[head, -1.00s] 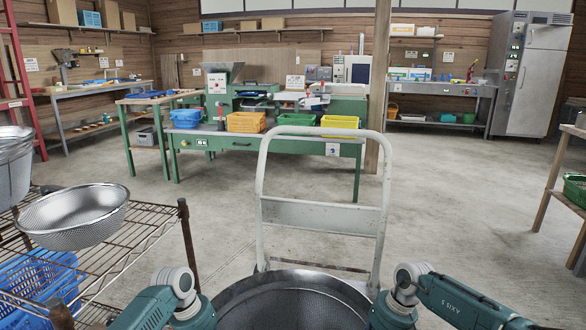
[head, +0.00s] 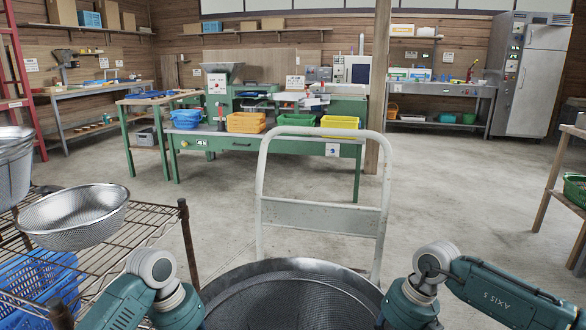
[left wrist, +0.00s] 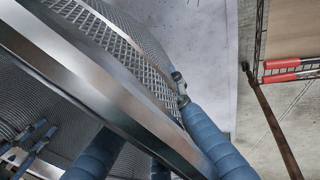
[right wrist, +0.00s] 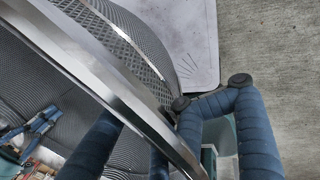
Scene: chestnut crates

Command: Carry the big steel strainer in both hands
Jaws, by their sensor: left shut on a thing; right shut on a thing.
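The big steel strainer (head: 290,300) is at the bottom middle of the head view, its lower part cut off by the frame. Its shiny rim and mesh wall cross the left wrist view (left wrist: 105,75) and the right wrist view (right wrist: 100,75). My left gripper (left wrist: 145,125) is shut on the rim, with blue fingers on both sides of it. My right gripper (right wrist: 150,120) is shut on the opposite side of the rim in the same way. In the head view both wrists flank the strainer, and the fingers are hidden.
A white trolley handle (head: 322,213) stands just beyond the strainer; its pale deck (right wrist: 185,35) lies below. A wire rack (head: 150,232) at left holds a smaller strainer (head: 75,215) and blue crates (head: 35,280). A green workbench (head: 265,147) stands farther back.

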